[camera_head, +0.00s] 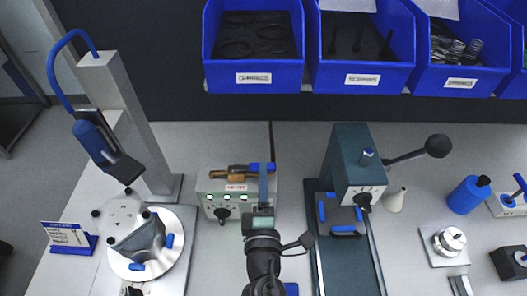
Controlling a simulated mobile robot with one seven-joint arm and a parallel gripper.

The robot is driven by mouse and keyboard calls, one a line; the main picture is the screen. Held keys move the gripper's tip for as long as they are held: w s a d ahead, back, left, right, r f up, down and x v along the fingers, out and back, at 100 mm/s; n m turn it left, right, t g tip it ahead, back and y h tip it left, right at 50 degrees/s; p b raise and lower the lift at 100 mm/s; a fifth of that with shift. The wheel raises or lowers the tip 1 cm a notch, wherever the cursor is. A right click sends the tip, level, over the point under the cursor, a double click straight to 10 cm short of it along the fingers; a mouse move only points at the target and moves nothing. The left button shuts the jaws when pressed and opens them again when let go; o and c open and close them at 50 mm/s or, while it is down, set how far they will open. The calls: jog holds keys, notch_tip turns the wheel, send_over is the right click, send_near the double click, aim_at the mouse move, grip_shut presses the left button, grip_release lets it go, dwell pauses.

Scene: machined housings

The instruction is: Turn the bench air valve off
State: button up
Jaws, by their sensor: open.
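My gripper (263,205) is at the bottom middle, at the end of my dark arm, in front of the grey control box. It is open, and I see nothing held in it; its fingertips are hard to make out. The bench air valve is not clear to me. A small pale block with a blue lever (519,184) at the right edge may be it. That block is partly cut off by the frame, and it stands well to the right of my gripper. I cannot tell the lever's setting.
The grey control box (211,198) has green lights and a black knob. A green press (350,165) with a ball-ended lever stands right of my gripper. A round fixture (182,240) is at left. A blue bottle (467,195) stands at right. Blue bins (253,76) line the back.

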jog(key=w, duration=0.7)
grip_shut()
dwell(1.4)
